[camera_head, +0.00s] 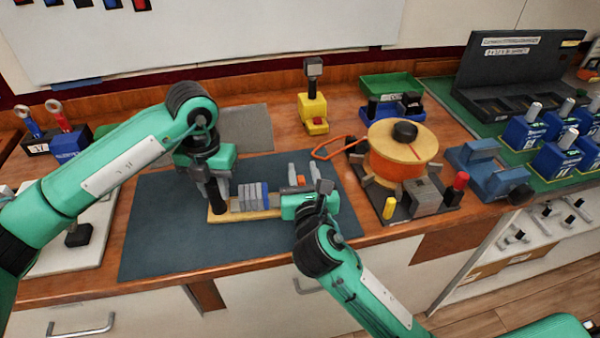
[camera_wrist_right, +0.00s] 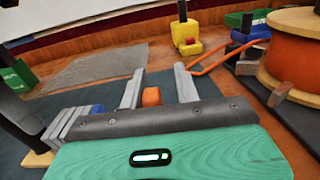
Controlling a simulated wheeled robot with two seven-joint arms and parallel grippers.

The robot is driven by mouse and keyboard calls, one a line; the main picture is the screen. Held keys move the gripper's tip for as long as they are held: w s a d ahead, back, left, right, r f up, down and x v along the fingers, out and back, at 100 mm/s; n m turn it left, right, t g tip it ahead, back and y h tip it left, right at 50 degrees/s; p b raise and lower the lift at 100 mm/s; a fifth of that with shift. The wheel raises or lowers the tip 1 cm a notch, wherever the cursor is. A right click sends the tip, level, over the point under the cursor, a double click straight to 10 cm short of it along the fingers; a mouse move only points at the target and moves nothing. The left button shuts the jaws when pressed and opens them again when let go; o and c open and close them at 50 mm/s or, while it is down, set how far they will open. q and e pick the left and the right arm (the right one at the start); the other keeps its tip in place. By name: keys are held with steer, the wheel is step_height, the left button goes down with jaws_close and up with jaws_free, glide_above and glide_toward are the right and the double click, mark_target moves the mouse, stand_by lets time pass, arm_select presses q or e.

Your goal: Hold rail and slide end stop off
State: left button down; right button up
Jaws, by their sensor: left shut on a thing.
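The tan rail (camera_head: 262,214) lies on the dark mat. It carries several grey breakers (camera_head: 246,198) and a blue one (camera_head: 265,192); the breakers also show in the right wrist view (camera_wrist_right: 66,124). My left gripper (camera_head: 216,192) is shut on the dark upright post at the rail's left end. The orange end stop (camera_head: 300,181) is right of the breakers. My right gripper (camera_head: 303,172) is open, with its two fingers on either side of the stop. In the right wrist view the end stop (camera_wrist_right: 151,97) sits between the fingers, with a gap to the right finger.
A spool of orange wire (camera_head: 400,160) stands right of the mat, with a black base and small posts. A yellow device (camera_head: 313,112) and a green bin (camera_head: 391,86) stand behind. The dark mat (camera_head: 150,230) is clear at left and front.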

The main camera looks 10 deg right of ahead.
steer(key=shift+o, duration=0.4)
steer(key=shift+a, duration=0.1)
steer(key=shift+s, duration=0.1)
steer(key=shift+s+a, duration=0.1)
steer(key=shift+s, duration=0.2)
arm_select(q)
steer(key=shift+d, duration=0.1)
arm_select(e)
steer(key=s, duration=0.7)
steer(key=s+a, duration=0.1)
steer(key=s, duration=0.3)
steer(key=shift+s, duration=0.1)
arm_select(q)
steer(key=c, duration=1)
jaws_free()
steer(key=shift+c, duration=0.2)
